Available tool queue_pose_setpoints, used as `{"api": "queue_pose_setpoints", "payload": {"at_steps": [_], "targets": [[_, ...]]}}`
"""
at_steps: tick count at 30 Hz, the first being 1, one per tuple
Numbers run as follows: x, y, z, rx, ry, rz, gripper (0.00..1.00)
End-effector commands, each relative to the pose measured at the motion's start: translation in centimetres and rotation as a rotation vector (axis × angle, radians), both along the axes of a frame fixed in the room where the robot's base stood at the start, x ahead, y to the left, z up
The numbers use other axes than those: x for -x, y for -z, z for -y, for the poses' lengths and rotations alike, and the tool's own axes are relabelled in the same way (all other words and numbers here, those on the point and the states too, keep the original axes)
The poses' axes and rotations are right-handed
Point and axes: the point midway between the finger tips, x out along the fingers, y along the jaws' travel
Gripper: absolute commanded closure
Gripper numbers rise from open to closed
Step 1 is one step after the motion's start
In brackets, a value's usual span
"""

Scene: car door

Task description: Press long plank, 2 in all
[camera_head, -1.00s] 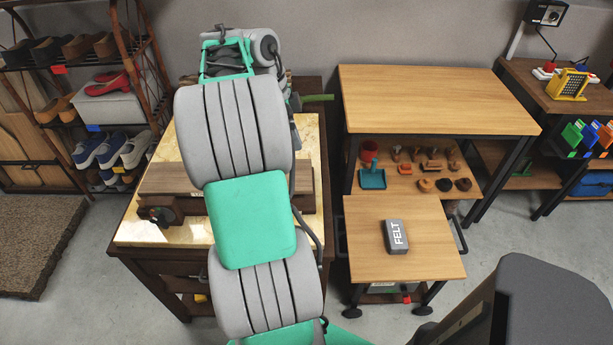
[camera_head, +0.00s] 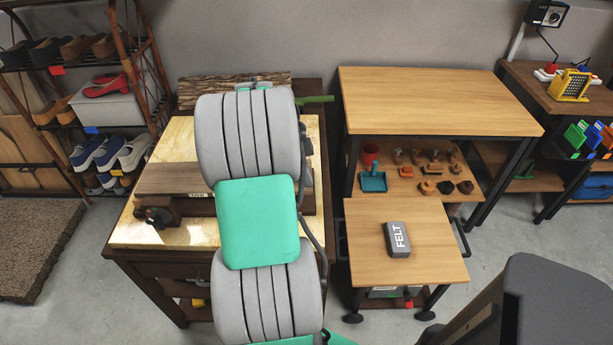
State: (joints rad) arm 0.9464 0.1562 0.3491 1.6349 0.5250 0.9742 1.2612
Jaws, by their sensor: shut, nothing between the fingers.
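A brown wooden plank (camera_head: 165,179) lies across the worktable, partly covered by my arm. A small pale label with lettering too small to read sits on the front of the wood near my arm. A dark wooden block with a round knob (camera_head: 158,216) is at its left end. The worktable (camera_head: 130,232) has a pale, glossy top. My gripper is hidden behind my grey and green arm, so its place relative to the plank cannot be seen.
A rough bark-like board (camera_head: 200,90) stands behind the worktable, with a green handle (camera_head: 316,99) to its right. A shoe rack (camera_head: 95,75) stands left.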

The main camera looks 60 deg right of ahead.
Motion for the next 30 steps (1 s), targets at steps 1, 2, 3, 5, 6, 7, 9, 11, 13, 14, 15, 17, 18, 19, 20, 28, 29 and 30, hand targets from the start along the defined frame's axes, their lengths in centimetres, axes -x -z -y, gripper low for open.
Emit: {"api": "queue_pose_setpoints", "payload": {"at_steps": [1, 2, 3, 5, 6, 7, 9, 11, 13, 14, 15, 17, 18, 19, 20, 28, 29, 30], "targets": [[0.0, 0.0, 0.0, 0.0, 0.0, 0.0, 1.0], [0.0, 0.0, 0.0, 0.0, 0.0, 0.0, 1.0], [0.0, 0.0, 0.0, 0.0, 0.0, 0.0, 1.0], [0.0, 0.0, 0.0, 0.0, -0.001, 0.0, 1.0], [0.0, 0.1, 0.0, 0.0, -0.001, 0.0, 1.0], [0.0, 0.3, 0.0, -0.001, -0.001, -0.001, 1.0], [0.0, 1.1, 0.0, -0.001, -0.001, -0.001, 1.0], [0.1, 2.2, 0.0, -0.001, 0.0, -0.002, 1.0], [0.2, 3.7, 0.0, -0.002, 0.0, -0.002, 1.0], [0.2, 4.4, 0.0, -0.003, -0.001, -0.003, 1.0], [0.2, 5.2, 0.0, -0.003, -0.001, -0.003, 1.0], [0.3, 6.0, 0.0, -0.005, -0.001, -0.003, 1.0], [0.4, 6.3, 0.0, -0.007, -0.002, -0.004, 1.0], [0.4, 6.4, -0.1, -0.008, -0.002, -0.006, 1.0], [0.4, 6.5, -0.2, -0.011, -0.002, -0.007, 1.0], [0.5, 6.7, 0.0, -0.02, -0.006, -0.008, 1.0], [0.4, 6.7, 0.0, -0.02, -0.006, -0.008, 1.0], [0.4, 6.5, 0.0, -0.019, -0.007, -0.007, 1.0]]}}
